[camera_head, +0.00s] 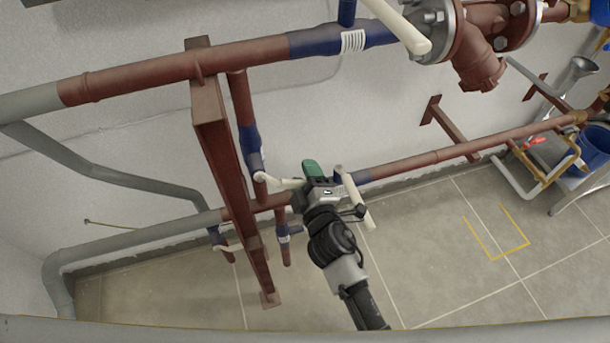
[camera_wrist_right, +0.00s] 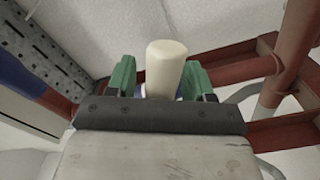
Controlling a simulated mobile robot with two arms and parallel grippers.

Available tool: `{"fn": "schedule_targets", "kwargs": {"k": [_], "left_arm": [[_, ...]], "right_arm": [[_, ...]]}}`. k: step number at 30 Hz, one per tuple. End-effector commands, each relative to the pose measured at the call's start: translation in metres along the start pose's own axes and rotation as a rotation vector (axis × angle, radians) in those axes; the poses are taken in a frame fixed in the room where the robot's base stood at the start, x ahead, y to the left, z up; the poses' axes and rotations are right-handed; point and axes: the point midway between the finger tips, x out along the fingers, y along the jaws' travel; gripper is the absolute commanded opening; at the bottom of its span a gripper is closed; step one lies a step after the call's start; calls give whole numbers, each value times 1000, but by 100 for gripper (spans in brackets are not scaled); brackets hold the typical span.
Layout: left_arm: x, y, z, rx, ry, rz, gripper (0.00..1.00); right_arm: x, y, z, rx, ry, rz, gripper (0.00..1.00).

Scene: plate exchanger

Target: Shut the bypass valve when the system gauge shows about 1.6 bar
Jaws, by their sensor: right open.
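Several blue valve bodies with cream lever handles sit on the red-brown pipes. No label tells which is the bypass valve, and no gauge face is readable. My right gripper (camera_head: 313,168) has green fingertips and reaches in among the lower pipes. One cream lever (camera_head: 275,182) is just left of it, and another cream lever (camera_head: 358,200) hangs just right of it. In the right wrist view a rounded cream handle end (camera_wrist_right: 165,68) stands between the two open green fingers, with small gaps on both sides; which lever it belongs to I cannot tell. My left gripper is out of view.
A red-brown steel post (camera_head: 230,160) stands left of the gripper. A large flanged fitting (camera_head: 475,35) and a cream lever (camera_head: 398,25) are above. A blue bucket (camera_head: 590,153) is at far right. The tiled floor by the yellow corner marks (camera_head: 497,240) is clear.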

Motion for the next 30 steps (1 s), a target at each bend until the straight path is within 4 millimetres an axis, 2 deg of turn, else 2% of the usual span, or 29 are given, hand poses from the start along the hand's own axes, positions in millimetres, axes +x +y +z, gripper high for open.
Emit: {"fn": "schedule_targets", "kwargs": {"k": [3, 13, 20, 27, 30], "left_arm": [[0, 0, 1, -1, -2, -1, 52], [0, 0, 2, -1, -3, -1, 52], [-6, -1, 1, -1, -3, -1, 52], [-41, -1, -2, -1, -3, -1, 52], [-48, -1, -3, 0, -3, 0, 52]], "right_arm": [[0, 0, 0, 1, 0, 0, 51], [0, 0, 0, 1, 0, 0, 0], [0, 6, -1, -31, 0, 0, 0], [-1, 41, -9, -335, 1, -1, 0], [0, 48, -12, -432, 1, 0, 0]]}}
